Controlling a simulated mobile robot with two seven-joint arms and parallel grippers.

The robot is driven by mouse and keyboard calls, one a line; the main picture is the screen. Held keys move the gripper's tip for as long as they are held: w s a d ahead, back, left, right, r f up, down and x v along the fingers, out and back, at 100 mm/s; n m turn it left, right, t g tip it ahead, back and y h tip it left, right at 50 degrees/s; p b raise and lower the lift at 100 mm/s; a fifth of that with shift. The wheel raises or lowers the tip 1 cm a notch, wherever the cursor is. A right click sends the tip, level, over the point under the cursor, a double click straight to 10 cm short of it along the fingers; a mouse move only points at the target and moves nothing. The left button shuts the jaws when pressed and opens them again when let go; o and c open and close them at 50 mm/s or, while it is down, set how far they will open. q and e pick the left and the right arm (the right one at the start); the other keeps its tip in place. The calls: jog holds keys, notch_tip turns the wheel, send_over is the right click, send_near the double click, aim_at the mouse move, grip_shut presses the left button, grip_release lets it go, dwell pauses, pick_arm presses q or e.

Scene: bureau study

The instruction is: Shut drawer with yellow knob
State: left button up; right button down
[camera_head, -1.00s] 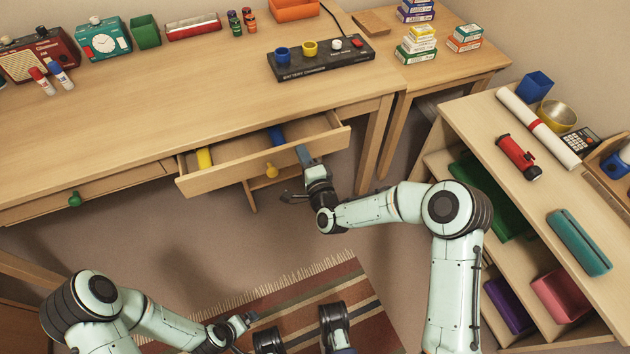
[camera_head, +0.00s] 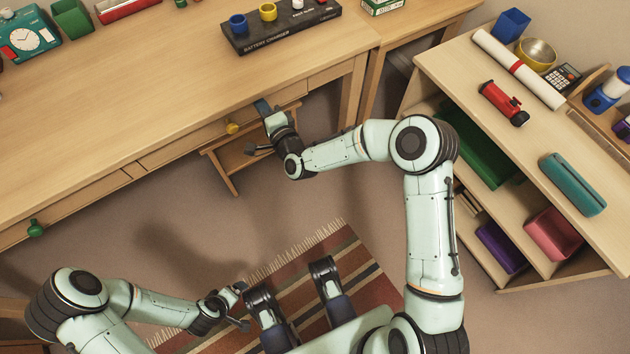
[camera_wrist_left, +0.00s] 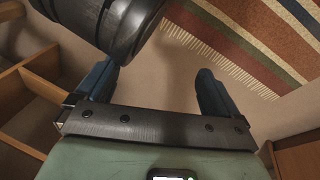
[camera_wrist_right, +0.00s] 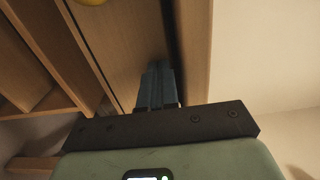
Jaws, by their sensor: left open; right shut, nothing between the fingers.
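The drawer with the yellow knob (camera_head: 232,128) is pushed in under the desk top. Its wooden front (camera_head: 190,143) looks level with the desk's front, and its inside is hidden. My right gripper (camera_head: 262,106) is against the drawer front, to the right of the knob, with its fingers shut and empty. In the right wrist view the shut fingers (camera_wrist_right: 158,80) meet the wooden front, and a bit of the yellow knob (camera_wrist_right: 91,2) shows at the top. My left gripper (camera_head: 243,307) is open and empty, low over the floor by the rug; its parted fingers show in the left wrist view (camera_wrist_left: 157,90).
A drawer with a green knob (camera_head: 36,228) is at the left of the desk (camera_head: 150,90). A wooden stool-like piece (camera_head: 228,160) stands below the right gripper. A shelf unit (camera_head: 460,75) stands at the right. A striped rug (camera_head: 340,260) lies on the floor.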

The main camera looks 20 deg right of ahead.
jog(key=shift+w+r, duration=0.1)
jog(key=shift+r, duration=0.2)
